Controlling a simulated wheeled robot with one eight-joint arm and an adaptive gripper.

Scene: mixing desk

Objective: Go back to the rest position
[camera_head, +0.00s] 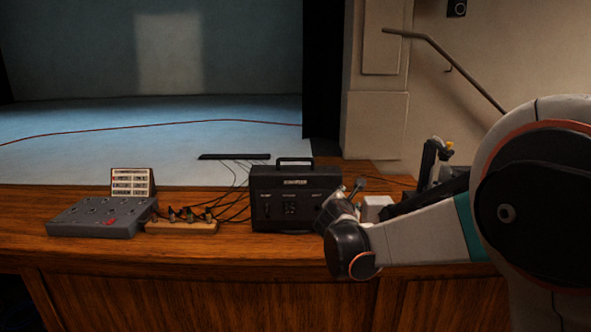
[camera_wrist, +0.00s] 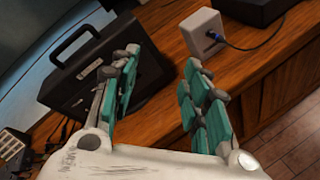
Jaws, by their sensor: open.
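The black box with a top handle (camera_wrist: 95,75) lies to the left of the fingers, and a small white box with a blue plug (camera_wrist: 204,33) lies beyond the right finger. In the head view my arm reaches in from the right, over the desk's front edge, with its end close to the right side of the black box (camera_head: 290,196). The white box (camera_head: 374,203) is partly hidden behind my arm there.
On the desk (camera_head: 215,250) stand a grey mixer (camera_head: 95,217) with a red button, a small labelled panel (camera_head: 132,182) and a wooden strip with plugs (camera_head: 182,226). Cables run behind them to a flat black bar (camera_head: 234,156). A handrail (camera_head: 440,52) is on the right wall.

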